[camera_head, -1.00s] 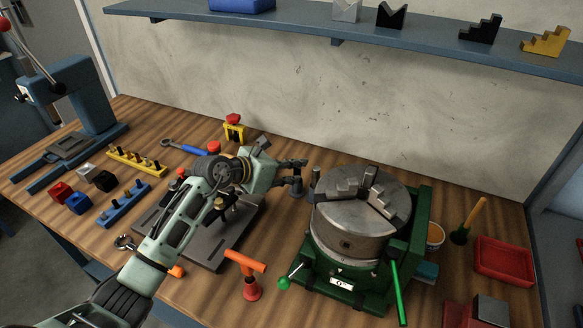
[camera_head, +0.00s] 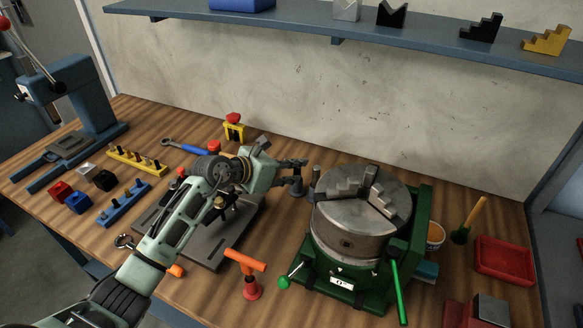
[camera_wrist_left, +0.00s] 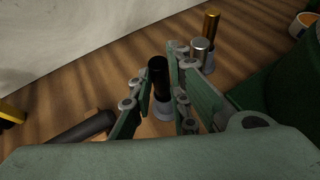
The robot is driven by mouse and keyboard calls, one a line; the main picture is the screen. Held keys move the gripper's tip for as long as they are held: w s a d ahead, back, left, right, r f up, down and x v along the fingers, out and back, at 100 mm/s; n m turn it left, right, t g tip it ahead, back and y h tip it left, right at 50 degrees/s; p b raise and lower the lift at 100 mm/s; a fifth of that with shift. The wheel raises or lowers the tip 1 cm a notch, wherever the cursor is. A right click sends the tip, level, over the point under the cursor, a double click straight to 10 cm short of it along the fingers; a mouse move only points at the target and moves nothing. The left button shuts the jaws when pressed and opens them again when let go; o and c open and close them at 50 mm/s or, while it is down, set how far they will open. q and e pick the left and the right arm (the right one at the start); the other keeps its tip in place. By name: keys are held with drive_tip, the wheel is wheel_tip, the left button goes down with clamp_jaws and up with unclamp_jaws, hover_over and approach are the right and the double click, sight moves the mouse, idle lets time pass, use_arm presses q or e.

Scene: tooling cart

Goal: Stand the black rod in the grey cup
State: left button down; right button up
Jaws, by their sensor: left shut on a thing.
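My left gripper (camera_head: 300,163) is shut on the black rod (camera_wrist_left: 158,78), which is upright between its fingers in the left wrist view. The left gripper (camera_wrist_left: 160,95) is just above the grey cup (camera_wrist_left: 163,112), which also shows in the head view (camera_head: 297,188). The rod's lower end overlaps the cup's mouth in the wrist view; I cannot tell whether it has entered or how deep. In the head view the fingers hide most of the rod. My right gripper is not in view.
A lathe chuck on a green base (camera_head: 345,230) stands close right of the cup. A brass rod (camera_wrist_left: 211,22) and a steel cylinder (camera_wrist_left: 201,48) stand beyond the fingers. A dark cylinder (camera_wrist_left: 82,129) lies left. An orange-handled tool (camera_head: 246,262) stands in front.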

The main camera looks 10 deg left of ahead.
use_arm(q)
drive_tip(key=shift+r, duration=0.1)
drive_tip(key=c, duration=1.6)
unclamp_jaws()
drive_tip(key=shift+o, duration=0.4)
drive_tip(key=o, duration=0.3)
drive_tip(key=shift+o, duration=0.2)
wheel_tip(320, 180, up, 6)
drive_tip(key=p, duration=0.4)
drive_tip(key=shift+p, duration=0.35)
